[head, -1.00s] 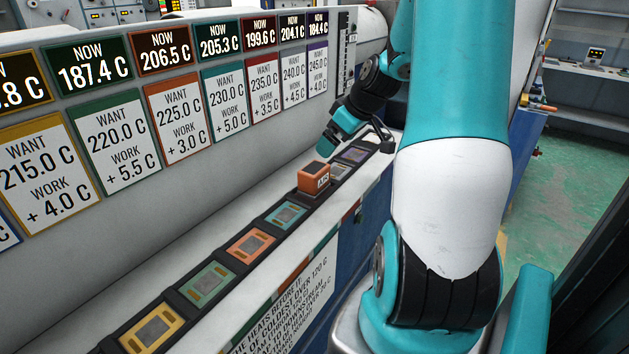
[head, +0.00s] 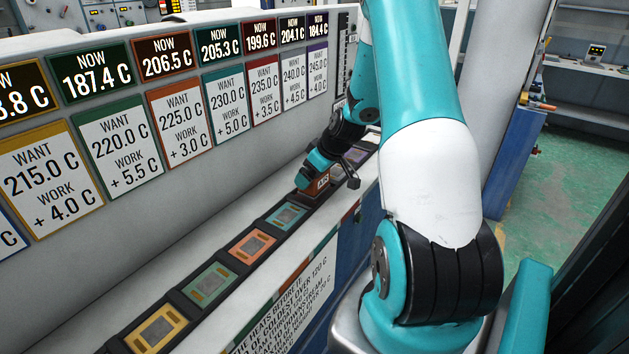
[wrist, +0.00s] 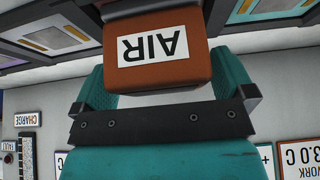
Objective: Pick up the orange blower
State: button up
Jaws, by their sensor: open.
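The orange blower (head: 321,183) is a small box with a white AIR label. It sits on the dark strip of coloured pads along the machine's ledge. My gripper (head: 325,176) is down at it, with the teal fingers apart. In the wrist view the blower (wrist: 158,68) lies between and just beyond the two fingers of my gripper (wrist: 168,80), and its label reads upside down. The finger on each side looks close to the blower. I cannot tell whether either one touches it. The blower is partly hidden by my gripper in the head view.
Coloured pads, such as an orange pad (head: 251,243) and a green pad (head: 208,284), run along the strip. The machine's upright panel (head: 240,140) with temperature signs stands close behind it. The floor (head: 540,220) at the right looks clear.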

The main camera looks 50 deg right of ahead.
jog(key=shift+r, duration=0.15)
jog(key=c, duration=1.3)
